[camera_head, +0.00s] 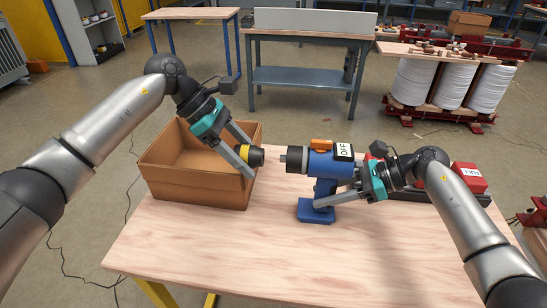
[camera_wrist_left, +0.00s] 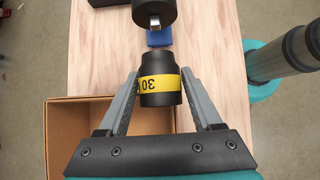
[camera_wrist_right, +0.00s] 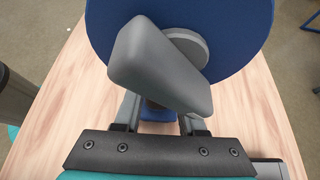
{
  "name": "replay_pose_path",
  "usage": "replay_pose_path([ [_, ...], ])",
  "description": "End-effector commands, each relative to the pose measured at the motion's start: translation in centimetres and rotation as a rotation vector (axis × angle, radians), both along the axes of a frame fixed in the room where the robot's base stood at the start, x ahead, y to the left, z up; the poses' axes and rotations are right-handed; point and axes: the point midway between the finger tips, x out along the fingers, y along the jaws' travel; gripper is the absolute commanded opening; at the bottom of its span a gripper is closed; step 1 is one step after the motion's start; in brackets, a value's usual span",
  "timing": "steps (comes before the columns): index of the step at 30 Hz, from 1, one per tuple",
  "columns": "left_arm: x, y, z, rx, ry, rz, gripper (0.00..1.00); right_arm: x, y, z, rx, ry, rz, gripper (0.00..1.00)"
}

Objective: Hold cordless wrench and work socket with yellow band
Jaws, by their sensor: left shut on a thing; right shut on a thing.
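The work socket (camera_head: 256,157) is black with a yellow band marked 30, clear in the left wrist view (camera_wrist_left: 159,84). My left gripper (camera_head: 246,155) is shut on it, above the box's right edge. The blue cordless wrench (camera_head: 322,166) has an orange part and an OFF label on top. It is upright, its blue foot at the table; contact there is unclear. My right gripper (camera_head: 354,186) is shut on its handle; in the right wrist view the grip is partly hidden behind a grey part (camera_wrist_right: 158,65). The wrench's metal drive tip (camera_head: 284,159) faces the socket, with a small gap between.
An open cardboard box (camera_head: 200,190) stands at the table's left, below my left gripper. A red box (camera_head: 469,177) sits in a dark tray at the right, behind my right arm. The front of the wooden table (camera_head: 250,250) is clear.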

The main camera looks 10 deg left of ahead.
Motion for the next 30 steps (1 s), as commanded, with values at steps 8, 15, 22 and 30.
replay_pose_path([
  [8,0.0,0.1,0.0,-0.001,0.0,0.0,0.0,0.0,0.1,0.0,0.001,0.0,0.001,0.0],
  [15,0.0,0.4,1.3,0.0,-0.001,0.0,0.0,0.0,0.1,0.0,0.001,0.0,0.001,0.0],
  [22,0.0,0.8,3.1,0.0,-0.002,-0.001,0.0,0.0,0.1,0.0,0.001,0.0,0.001,0.0],
  [30,0.0,1.2,5.2,0.0,-0.003,0.0,0.0,0.0,0.1,0.0,0.001,0.0,0.002,0.0],
])
